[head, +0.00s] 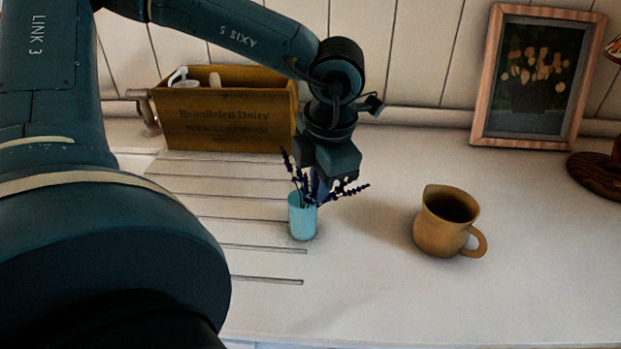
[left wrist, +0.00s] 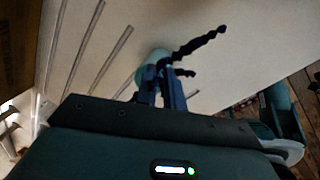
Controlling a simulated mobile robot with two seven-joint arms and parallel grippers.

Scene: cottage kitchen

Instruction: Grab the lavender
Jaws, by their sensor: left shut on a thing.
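The lavender (head: 298,180) is several dark purple sprigs standing in a small light-blue cup (head: 302,221) on the counter. My left gripper (head: 318,190) reaches down from above and is shut on the lavender just over the cup's rim. The fingers hide part of the stems. In the left wrist view, the fingers (left wrist: 162,92) are close together, with a dark sprig (left wrist: 200,44) sticking out beyond them and the cup (left wrist: 150,66) partly hidden behind. My right gripper is not in view.
An ochre mug (head: 440,232) stands to the right of the cup. A wooden dairy crate (head: 225,128) stands behind at the left, on the grooved part of the counter. A framed picture (head: 533,78) leans on the back wall. The front right counter is clear.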

